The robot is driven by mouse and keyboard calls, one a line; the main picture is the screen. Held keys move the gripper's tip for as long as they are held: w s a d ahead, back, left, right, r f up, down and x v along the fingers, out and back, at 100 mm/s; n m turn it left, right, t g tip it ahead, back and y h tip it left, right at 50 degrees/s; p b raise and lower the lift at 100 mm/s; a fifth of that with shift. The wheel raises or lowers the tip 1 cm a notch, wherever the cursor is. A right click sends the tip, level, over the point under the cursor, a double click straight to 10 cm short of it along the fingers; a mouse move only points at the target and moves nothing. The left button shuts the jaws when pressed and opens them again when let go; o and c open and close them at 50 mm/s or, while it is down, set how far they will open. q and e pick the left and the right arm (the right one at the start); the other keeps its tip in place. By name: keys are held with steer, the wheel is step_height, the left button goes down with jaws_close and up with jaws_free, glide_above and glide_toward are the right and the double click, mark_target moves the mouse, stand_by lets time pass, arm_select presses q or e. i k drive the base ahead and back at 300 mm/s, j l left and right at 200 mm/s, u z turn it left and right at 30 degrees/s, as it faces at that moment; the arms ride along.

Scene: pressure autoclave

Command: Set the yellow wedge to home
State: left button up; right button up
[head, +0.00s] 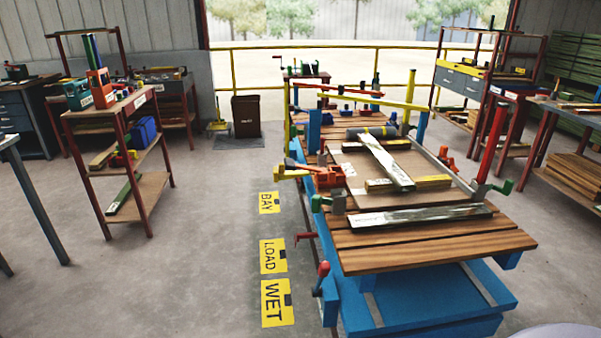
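I cannot pick out a clear yellow wedge in the head view. A small yellow part (292,174) sticks out at the bench's left side, beside an orange-red block (324,177). A small yellow object (217,124) stands on the floor beside the dark bin. I cannot tell whether any of these is the wedge, and no place marked home is readable. Neither of my grippers is in view.
Yellow floor signs read BAY (269,203), LOAD (273,257) and WET (277,304). A dark bin (246,116) stands before the yellow railing (262,48). Shelf racks (150,185) stand left, another table (575,112) right.

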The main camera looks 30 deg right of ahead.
mark_target(279, 172)
steer(key=i+j+z, duration=0.2)
steer(key=z, duration=0.2)
steer(key=i+j+z, duration=0.1)
steer(key=j+z, duration=0.3)
steer(key=i+j+z, duration=0.15)
steer(key=j+z, duration=0.15)
steer(key=j, duration=0.15)
steer(key=i+j+z, duration=0.1)
steer(key=j+z, duration=0.2)
steer(key=i+j+z, duration=0.1)
steer(key=z, duration=0.35)
steer(key=i+j+z, duration=0.1)
steer(key=z, duration=0.3)
steer(key=i+j+z, duration=0.3)
steer(key=j+z, duration=0.25)
steer(key=j, duration=0.15)
steer(key=i+j+z, duration=0.1)
steer(key=j, duration=0.25)
steer(key=i+j+z, duration=0.15)
steer(key=j, duration=0.25)
steer(key=i+j, duration=0.1)
steer(key=j, duration=0.3)
steer(key=i+j, duration=0.15)
steer(key=j, duration=0.25)
steer(key=i+j, duration=0.1)
steer(key=j, duration=0.25)
steer(key=i+j, duration=0.15)
steer(key=j, duration=0.25)
steer(key=z, duration=0.05)
